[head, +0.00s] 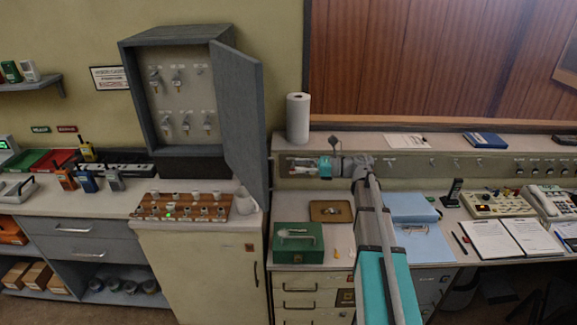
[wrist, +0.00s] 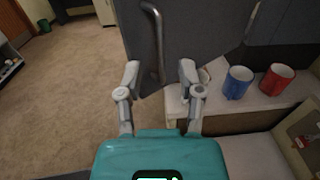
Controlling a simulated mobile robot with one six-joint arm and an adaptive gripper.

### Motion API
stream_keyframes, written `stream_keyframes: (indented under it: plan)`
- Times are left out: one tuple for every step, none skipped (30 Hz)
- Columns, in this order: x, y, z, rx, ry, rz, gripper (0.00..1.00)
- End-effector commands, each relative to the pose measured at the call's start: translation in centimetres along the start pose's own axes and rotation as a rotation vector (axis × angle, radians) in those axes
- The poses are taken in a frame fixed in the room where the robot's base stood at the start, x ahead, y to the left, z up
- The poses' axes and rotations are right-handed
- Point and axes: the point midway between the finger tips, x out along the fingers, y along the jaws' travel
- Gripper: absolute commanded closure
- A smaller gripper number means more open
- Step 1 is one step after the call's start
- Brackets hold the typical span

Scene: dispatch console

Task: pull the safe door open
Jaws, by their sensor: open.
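The safe is a grey wall cabinet (head: 167,95) with several keys hanging inside. Its grey door (head: 238,125) is hinged at the right and stands swung out, showing the inside. In the wrist view the door (wrist: 200,35) is a dark panel with a vertical metal bar handle (wrist: 156,45); the head view does not show the handle. My gripper (head: 292,166) is right of the door, pointing left at it. In the wrist view my gripper (wrist: 160,68) is open, with the handle's lower part between its fingertips. I see no grip on it.
A blue mug (wrist: 238,82) and a red mug (wrist: 277,79) stand on the counter beside the door. A white mug (head: 244,201) stands below the door. A paper roll (head: 298,117) stands on the ledge above my gripper. A green box (head: 297,243) is below. Open floor (wrist: 65,80) shows at left.

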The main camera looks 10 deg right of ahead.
Motion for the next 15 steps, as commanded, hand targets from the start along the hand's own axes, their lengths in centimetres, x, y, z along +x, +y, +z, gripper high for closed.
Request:
stream_keyframes:
  plan:
    - [-0.8,-0.1,0.0,0.0,0.0,-0.003,0.52]
    - [-1.1,-0.1,0.0,0.0,0.0,-0.003,0.52]
    - [-1.5,-0.1,0.0,0.0,0.0,-0.002,0.52]
    - [-1.8,-0.1,0.0,0.0,0.0,-0.001,0.52]
    - [-2.0,-0.1,0.0,0.0,0.0,-0.001,0.52]
    - [-2.3,-0.1,0.0,0.0,0.0,-0.001,0.52]
    - [-2.5,-0.1,0.0,0.0,0.0,-0.001,0.52]
    - [-2.7,-0.1,0.0,0.0,0.0,-0.002,0.52]
    - [-2.9,-0.1,0.0,0.0,0.0,-0.002,0.52]
    - [-3.0,-0.1,0.0,0.0,0.0,-0.002,0.52]
    - [-3.1,-0.1,0.0,0.0,0.0,-0.001,0.52]
    - [-3.1,-0.1,0.0,0.0,0.0,-0.001,0.52]
    - [-3.2,-0.1,0.0,0.0,0.0,-0.001,0.52]
    - [-3.2,-0.1,0.0,0.0,0.0,-0.001,0.52]
    - [-3.2,-0.1,0.0,0.0,0.0,-0.001,0.52]
